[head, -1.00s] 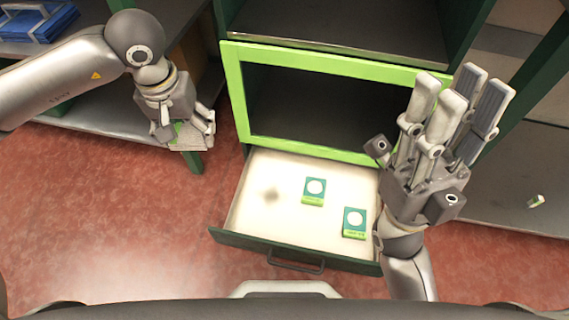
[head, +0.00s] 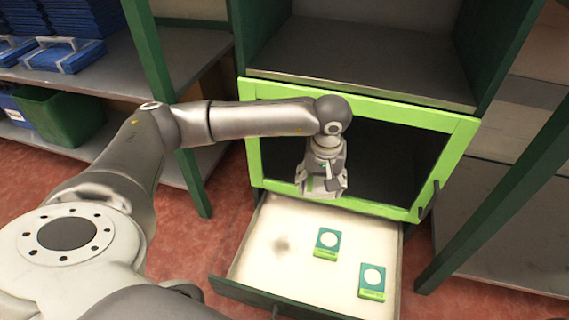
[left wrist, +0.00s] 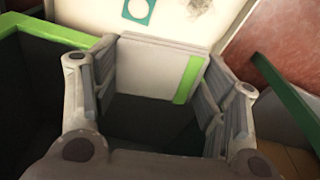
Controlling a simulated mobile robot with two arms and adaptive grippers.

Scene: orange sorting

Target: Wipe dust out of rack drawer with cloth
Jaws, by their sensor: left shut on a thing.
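The rack drawer (head: 258,262) is pulled out, with a pale inside. A dark smudge of dust (head: 281,244) lies on its floor at the left; it also shows at the top of the left wrist view (left wrist: 200,6). My left gripper (head: 321,187) is above the back of the drawer, in front of the green-framed opening. It is shut on the cloth (left wrist: 150,70), a flat white piece with a green stripe. The cloth appears apart from the drawer floor. My right gripper is not in view.
Two green boxes with white discs, one near the middle (head: 327,243) and one at the right (head: 372,281), stand in the drawer. The bright green frame (head: 385,113) borders the opening above. Shelves with blue crates (head: 62,58) and a green bin (head: 62,117) are at the left.

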